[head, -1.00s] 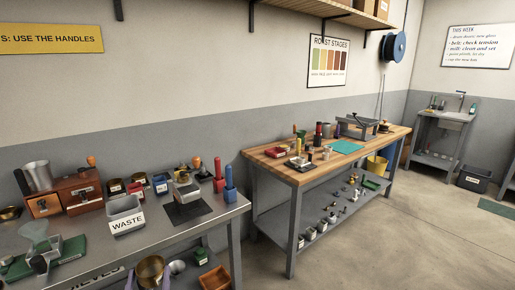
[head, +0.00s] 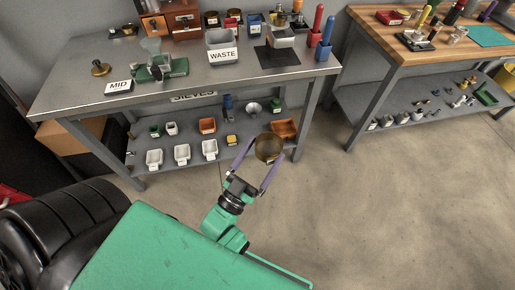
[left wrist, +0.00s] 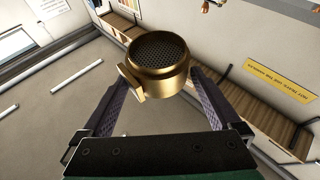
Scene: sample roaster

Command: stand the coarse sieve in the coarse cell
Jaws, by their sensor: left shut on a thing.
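My left gripper (head: 268,147) is shut on a round brass sieve (head: 268,150), its purple fingers on either side of the rim. The sieve is held in the air in front of the lower shelf. In the left wrist view the sieve (left wrist: 158,68) shows its perforated mesh and a small brass tab. A sign reading SIEVES (head: 193,96) is on the steel bench's front edge, partly cut off from view. A MID label (head: 118,87) stands on the bench top. I cannot make out a coarse cell. My right gripper is not in view.
The steel bench (head: 90,57) holds a grey WASTE bin (head: 221,50), a green-based grinder (head: 160,68) and a black mat (head: 277,57). Its lower shelf has white trays (head: 182,153) and orange trays (head: 284,129). Open floor lies to the right.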

